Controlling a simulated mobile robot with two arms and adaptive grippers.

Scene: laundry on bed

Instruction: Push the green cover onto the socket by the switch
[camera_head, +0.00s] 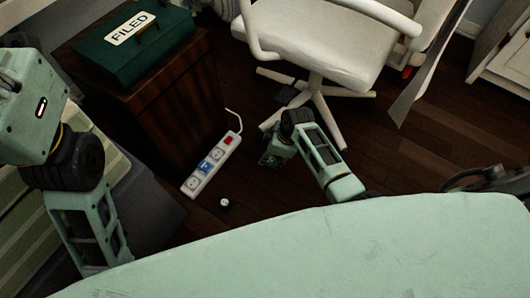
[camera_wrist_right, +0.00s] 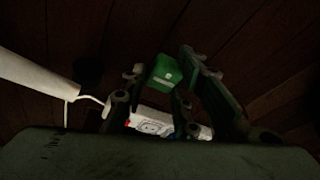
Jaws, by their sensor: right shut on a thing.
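A white power strip (camera_head: 212,165) lies on the dark wood floor beside the wooden cabinet. Its red switch (camera_head: 228,140) is at the far end, and a blue cover (camera_head: 206,167) sits midway along it. The bare socket by the switch (camera_head: 219,153) lies between them. My right gripper (camera_head: 268,160) is to the right of the strip, apart from it. In the right wrist view it is shut on the green cover (camera_wrist_right: 165,72). The strip (camera_wrist_right: 153,125) shows there behind the fingers, partly hidden. My left arm is at the left; its fingers are not visible.
A white swivel chair (camera_head: 317,45) stands behind my right gripper, its legs close by. The wooden cabinet (camera_head: 180,105) with a green "FILED" box (camera_head: 135,45) is left of the strip. A small round white object (camera_head: 224,202) lies on the floor near the strip.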

